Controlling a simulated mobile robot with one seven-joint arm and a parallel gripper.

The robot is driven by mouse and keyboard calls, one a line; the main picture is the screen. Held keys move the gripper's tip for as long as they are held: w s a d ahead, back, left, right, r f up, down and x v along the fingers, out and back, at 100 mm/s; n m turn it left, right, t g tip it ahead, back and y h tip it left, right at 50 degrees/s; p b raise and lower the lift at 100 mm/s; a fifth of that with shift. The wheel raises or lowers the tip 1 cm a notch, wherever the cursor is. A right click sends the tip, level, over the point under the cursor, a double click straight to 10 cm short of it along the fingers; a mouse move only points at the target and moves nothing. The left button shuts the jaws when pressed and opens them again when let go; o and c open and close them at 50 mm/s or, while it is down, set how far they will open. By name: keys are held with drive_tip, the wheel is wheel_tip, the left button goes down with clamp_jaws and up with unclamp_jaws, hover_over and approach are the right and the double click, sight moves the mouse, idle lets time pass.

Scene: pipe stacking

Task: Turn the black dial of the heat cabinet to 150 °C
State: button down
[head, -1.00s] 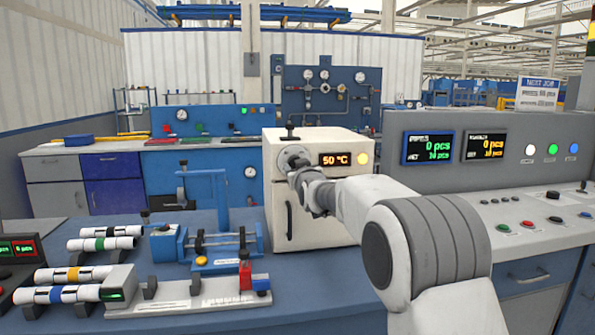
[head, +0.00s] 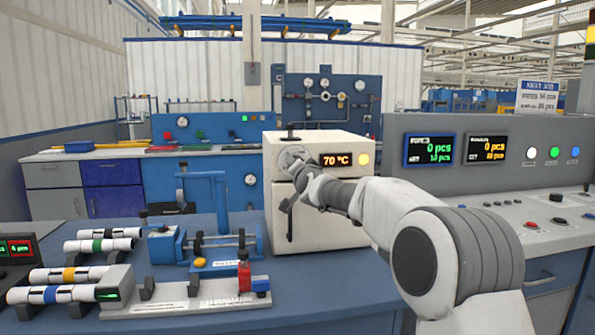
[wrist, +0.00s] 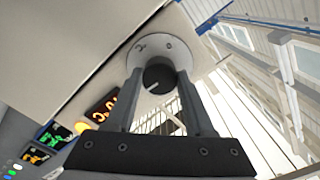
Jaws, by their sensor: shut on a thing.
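The heat cabinet (head: 345,210) is a cream box on the blue bench in the head view. Its display (head: 335,160) reads 70 °C, with a lit yellow lamp beside it. The black dial (wrist: 159,76) sits on a round light plate in the wrist view, with a white mark on its face. My gripper (wrist: 160,80) is shut on the dial, one finger on each side. In the head view my gripper (head: 297,166) covers the dial at the cabinet's upper left front.
A grey control console (head: 465,150) with screens and buttons stands right of the cabinet. A blue clamp fixture (head: 215,235) stands on the bench to the left. Several white pipes with coloured bands (head: 100,245) lie at far left. The cabinet's door handle (head: 290,217) is below my gripper.

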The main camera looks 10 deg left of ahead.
drive_tip(key=m+b, duration=0.1)
drive_tip(key=m, duration=0.4)
drive_tip(key=shift+r+m, duration=0.1)
drive_tip(key=shift+m, duration=0.3)
idle(0.4)
drive_tip(key=shift+c, duration=1.4)
unclamp_jaws()
drive_tip(key=shift+b, duration=0.3)
drive_tip(key=v, duration=1.7)
drive_tip(key=shift+s+b, duration=0.2)
drive_tip(key=shift+b, duration=0.2)
